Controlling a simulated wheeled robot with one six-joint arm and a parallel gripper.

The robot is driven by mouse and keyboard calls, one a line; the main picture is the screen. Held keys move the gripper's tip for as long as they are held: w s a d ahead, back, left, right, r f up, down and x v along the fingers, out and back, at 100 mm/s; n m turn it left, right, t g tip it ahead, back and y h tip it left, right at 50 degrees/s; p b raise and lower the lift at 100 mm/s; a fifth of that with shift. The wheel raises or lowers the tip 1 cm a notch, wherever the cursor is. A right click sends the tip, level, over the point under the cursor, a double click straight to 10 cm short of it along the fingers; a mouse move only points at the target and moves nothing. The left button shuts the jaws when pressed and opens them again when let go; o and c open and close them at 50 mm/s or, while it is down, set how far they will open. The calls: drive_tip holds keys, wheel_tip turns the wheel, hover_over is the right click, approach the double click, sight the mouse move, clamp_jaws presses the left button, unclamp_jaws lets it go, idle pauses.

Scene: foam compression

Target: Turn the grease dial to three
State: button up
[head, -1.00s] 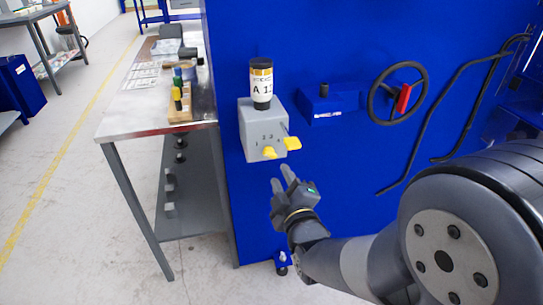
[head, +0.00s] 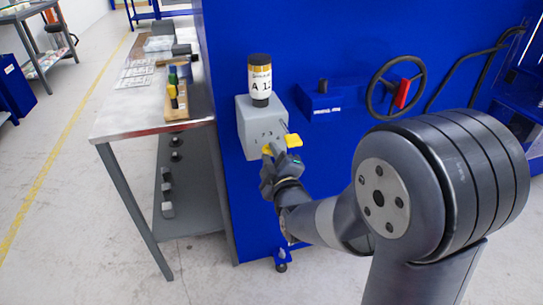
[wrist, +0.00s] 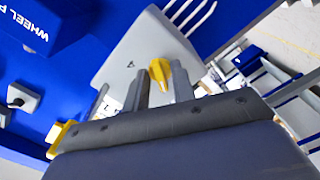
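The grease box (head: 262,124) is a light grey block on the blue machine wall, with small numerals on its front. It carries a jar (head: 260,85) with a dark lid and a label beginning "A 1". The yellow grease dial (wrist: 160,75) is on the box's front, partly hidden by my fingers in the head view. My gripper (head: 271,150) is at the box's front. In the wrist view my two fingers (wrist: 160,92) stand on either side of the dial, apart. I cannot tell whether they touch it.
A handwheel (head: 374,104) with a red handle (head: 402,94) and a blue box (head: 324,108) are on the wall to the right. A steel table (head: 118,122) with a wooden block of coloured pegs (head: 176,112) stands at left.

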drive_tip(key=shift+c, duration=1.2)
drive_tip(key=shift+f+m+b, duration=0.1)
drive_tip(key=shift+m+b, duration=0.2)
drive_tip(key=shift+b, duration=0.2)
drive_tip(key=shift+m+b, duration=6.55)
drive_tip(key=shift+m, duration=0.95)
drive_tip(key=o, duration=0.6)
drive_tip(key=shift+o, duration=0.2)
